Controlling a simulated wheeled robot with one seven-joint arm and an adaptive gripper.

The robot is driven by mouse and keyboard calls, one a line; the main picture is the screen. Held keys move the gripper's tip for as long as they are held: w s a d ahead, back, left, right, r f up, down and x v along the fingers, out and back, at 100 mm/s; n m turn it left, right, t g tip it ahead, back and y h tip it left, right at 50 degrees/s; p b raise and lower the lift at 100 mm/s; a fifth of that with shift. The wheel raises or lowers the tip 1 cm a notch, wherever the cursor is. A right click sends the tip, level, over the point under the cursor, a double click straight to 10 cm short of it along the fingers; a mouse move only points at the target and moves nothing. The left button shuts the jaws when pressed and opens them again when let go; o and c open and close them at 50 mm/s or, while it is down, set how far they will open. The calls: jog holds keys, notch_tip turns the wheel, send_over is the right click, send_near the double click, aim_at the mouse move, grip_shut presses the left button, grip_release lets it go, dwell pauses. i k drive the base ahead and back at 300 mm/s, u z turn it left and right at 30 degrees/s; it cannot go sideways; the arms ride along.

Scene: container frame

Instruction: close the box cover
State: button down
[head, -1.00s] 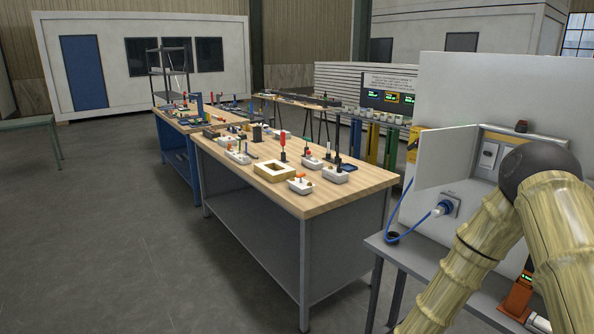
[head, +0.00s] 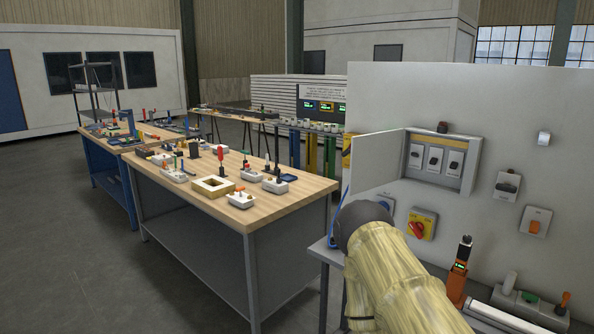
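The box (head: 467,179) is set in a light grey upright panel at the right of the head view, with several switches inside. Its light grey cover (head: 376,162) is hinged on the box's left side and stands open, swung out to the left. My gripper is not in view. Only part of my arm shows, with a dark rounded joint below the cover. In the picture that joint overlaps the lower left of the panel, and I cannot tell how far it is from it.
A red and yellow rotary switch (head: 421,224) is on the panel below the box. A bench before the panel holds an orange and black tool (head: 459,270) and a control box (head: 517,302). A wooden table (head: 290,200) with several small parts stands left. Floor at far left is clear.

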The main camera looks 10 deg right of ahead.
aim_at(375, 158)
jog(key=u, duration=0.9)
jog(key=i, duration=3.65)
jog(key=z, duration=3.7)
jog(key=i, duration=1.7)
